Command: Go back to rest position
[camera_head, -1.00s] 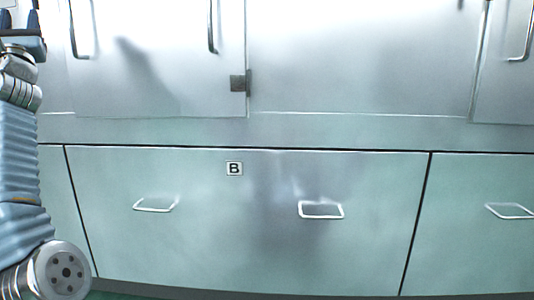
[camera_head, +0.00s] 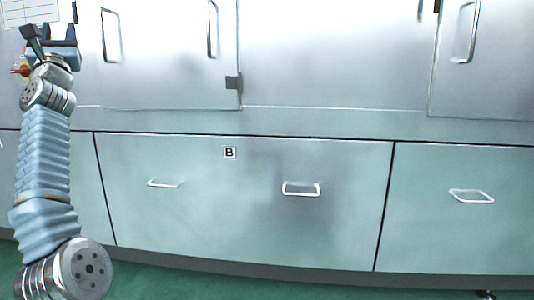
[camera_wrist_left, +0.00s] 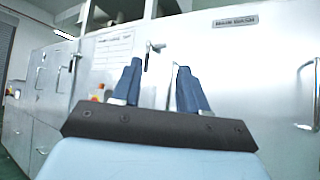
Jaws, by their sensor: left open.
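My left gripper (camera_head: 50,38) is raised at the upper left of the head view, on my upright blue arm. In the left wrist view its two dark blue fingers (camera_wrist_left: 160,85) stand apart with nothing between them. It is open and empty, facing the metal cabinet front. My right gripper is not in view.
A wide metal cabinet (camera_head: 330,60) with upright handles fills the background. Below it is a large drawer (camera_head: 230,220) marked B (camera_head: 229,153) with two handles, closed. Another drawer (camera_head: 460,230) is at the right. Green floor (camera_head: 200,285) shows along the bottom.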

